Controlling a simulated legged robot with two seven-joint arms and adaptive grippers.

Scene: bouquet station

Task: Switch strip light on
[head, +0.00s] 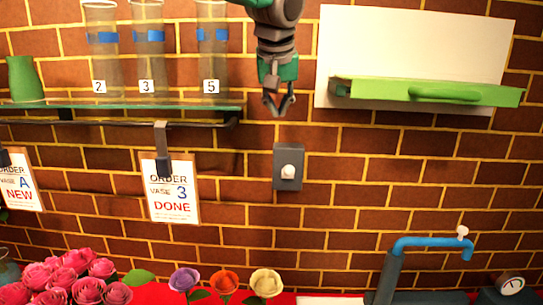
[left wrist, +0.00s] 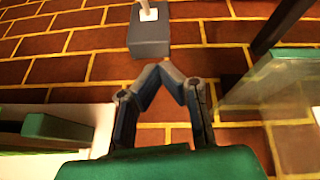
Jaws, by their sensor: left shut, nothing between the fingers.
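A grey wall switch box (head: 288,168) with a white knob (head: 288,172) is mounted on the brick wall in the middle of the head view. It also shows at the top of the left wrist view (left wrist: 149,40), with its white lever (left wrist: 148,13) partly cut off by the edge. My left gripper (head: 279,110) comes down from the top, above the switch box and apart from it. Its fingertips (left wrist: 163,72) meet and hold nothing. No lit strip light can be made out. My right gripper is not in view.
A green flap with a handle (head: 445,95) juts from a white panel (head: 415,45) at right. A glass shelf (head: 150,104) with numbered vases (head: 148,60) is at left. Order cards (head: 173,198) hang below it. Flowers (head: 75,280) and a blue tap (head: 430,243) stand low.

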